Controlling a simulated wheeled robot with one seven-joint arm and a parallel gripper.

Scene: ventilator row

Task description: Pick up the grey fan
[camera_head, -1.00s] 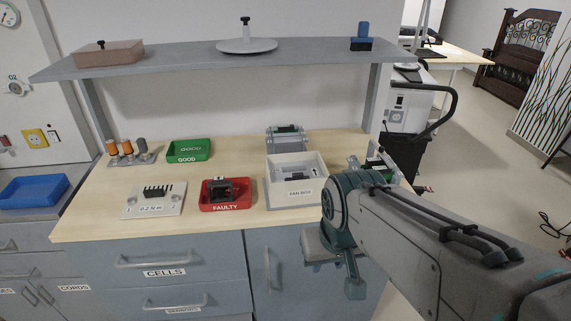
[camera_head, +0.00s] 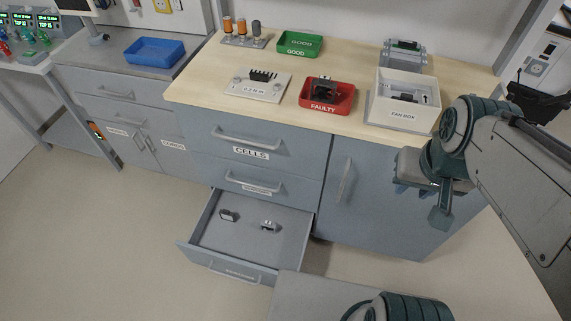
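No label in the head view marks the grey fan. Two small grey-and-dark parts lie apart in the open bottom drawer (camera_head: 216,246): one part (camera_head: 228,215) on the left and another part (camera_head: 268,226) nearer the middle. Either may be a fan, but they are too small to tell. A dark fan-like unit (camera_head: 324,91) sits in the red FAULTY tray (camera_head: 322,108). The white FAN BOX (camera_head: 403,115) holds a dark part (camera_head: 404,97).
The green GOOD tray (camera_head: 300,44), a white board with a black part (camera_head: 257,87) and a grey device (camera_head: 403,53) are on the wooden worktop (camera_head: 205,72). A blue tray (camera_head: 154,51) is at the left. The drawer juts over clear floor (camera_head: 110,240).

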